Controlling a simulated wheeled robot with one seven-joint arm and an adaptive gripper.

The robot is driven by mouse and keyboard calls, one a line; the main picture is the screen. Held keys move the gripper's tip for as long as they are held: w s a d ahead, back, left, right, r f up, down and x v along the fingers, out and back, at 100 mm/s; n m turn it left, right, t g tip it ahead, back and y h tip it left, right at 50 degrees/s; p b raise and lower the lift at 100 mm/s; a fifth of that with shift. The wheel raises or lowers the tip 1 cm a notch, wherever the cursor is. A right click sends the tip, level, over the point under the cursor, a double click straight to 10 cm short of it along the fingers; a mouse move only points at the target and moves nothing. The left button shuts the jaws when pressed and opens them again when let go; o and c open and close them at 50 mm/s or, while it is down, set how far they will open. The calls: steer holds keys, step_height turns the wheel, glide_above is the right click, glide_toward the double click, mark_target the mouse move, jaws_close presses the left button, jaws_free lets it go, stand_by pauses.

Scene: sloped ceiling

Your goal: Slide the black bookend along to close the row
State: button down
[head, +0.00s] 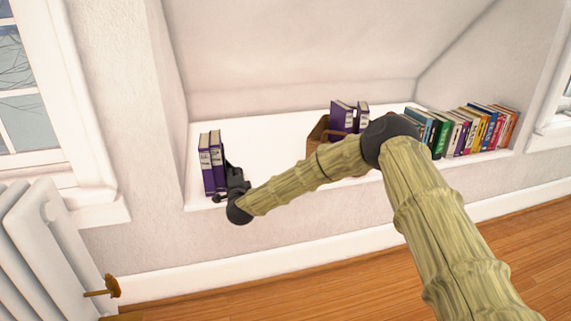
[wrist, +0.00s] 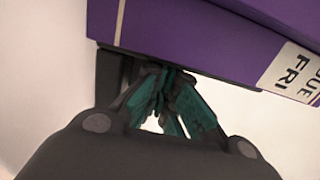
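Two upright purple books (head: 211,162) stand side by side at the left end of the white alcove shelf (head: 268,150). One purple book spans the top of the wrist view (wrist: 200,35). My gripper (head: 228,180) is low at their right side, near the shelf's front edge. In the wrist view its teal-padded fingers (wrist: 166,72) come together at the tips, close to the book. A dark upright piece, seemingly the black bookend (wrist: 108,75), shows beside the fingers under the book. Whether the fingers touch it is unclear. In the head view the bookend cannot be told apart from my dark gripper.
A brown holder (head: 316,134) with purple books (head: 341,116) stands mid-shelf, partly behind my arm. A row of coloured books (head: 465,132) fills the right end. The shelf between the gripper and the holder is clear. A white radiator (head: 50,245) stands at lower left.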

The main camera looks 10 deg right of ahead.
mark_target(216, 180)
steer(key=shift+a, duration=1.35)
steer(key=shift+s+a, duration=0.1)
steer(key=shift+a, duration=0.25)
steer(key=shift+a, duration=0.65)
steer(key=shift+a, duration=0.3)
steer(key=shift+a, duration=0.65)
steer(key=shift+a, duration=0.35)
steer(key=shift+s+a, duration=0.1)
steer(key=shift+a, duration=0.65)
steer(key=shift+d, duration=0.2)
